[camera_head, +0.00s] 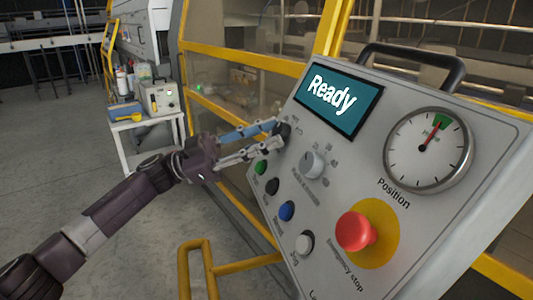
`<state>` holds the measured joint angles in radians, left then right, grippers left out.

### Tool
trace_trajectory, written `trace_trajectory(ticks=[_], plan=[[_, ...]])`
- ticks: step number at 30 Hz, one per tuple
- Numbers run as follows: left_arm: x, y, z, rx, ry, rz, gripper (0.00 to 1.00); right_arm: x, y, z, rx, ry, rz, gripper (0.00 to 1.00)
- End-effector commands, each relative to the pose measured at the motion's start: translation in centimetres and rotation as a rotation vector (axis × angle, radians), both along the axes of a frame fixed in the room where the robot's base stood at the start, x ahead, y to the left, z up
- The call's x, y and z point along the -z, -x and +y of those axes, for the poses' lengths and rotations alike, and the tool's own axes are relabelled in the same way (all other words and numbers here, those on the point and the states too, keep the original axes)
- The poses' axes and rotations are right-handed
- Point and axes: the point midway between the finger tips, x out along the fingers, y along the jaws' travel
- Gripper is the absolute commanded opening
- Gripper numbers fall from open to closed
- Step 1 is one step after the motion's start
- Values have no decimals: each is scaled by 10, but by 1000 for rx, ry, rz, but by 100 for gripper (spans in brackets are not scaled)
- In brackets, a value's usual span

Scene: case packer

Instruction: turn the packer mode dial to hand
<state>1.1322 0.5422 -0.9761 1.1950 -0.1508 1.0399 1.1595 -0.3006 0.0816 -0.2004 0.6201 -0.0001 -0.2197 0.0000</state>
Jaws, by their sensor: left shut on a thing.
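The control panel (367,112) is tilted in front of me. A small dark dial, which I take to be the mode dial (285,129), sits at its upper left edge below the "Ready" screen (337,97). My left gripper (278,133) reaches in from the left, its two fingers shut on this dial. The fingers partly hide the dial, and its pointer and labels are too small to read. A grey dial (313,164) with marks around it sits just to the lower right, apart from the fingers. My right gripper is not in view.
Green (261,167), black (272,186), blue (286,211) and white (304,243) buttons run down below the dials. A red emergency stop (357,231) sticks out at lower right. A yellow rail (200,262) stands below.

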Motion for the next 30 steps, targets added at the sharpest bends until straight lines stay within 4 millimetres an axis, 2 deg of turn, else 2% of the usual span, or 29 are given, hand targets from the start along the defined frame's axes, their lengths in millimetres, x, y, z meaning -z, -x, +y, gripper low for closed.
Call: trace_trajectory(ticks=[1,9,29,30], plan=[[3,-2,0,11,-7,-26,3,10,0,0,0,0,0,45],[0,-4,0,71,-39,-121,3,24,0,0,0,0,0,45],[-2,-4,0,96,-50,-158,3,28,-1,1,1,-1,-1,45],[-2,-4,0,96,-50,-158,32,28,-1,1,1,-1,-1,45]])
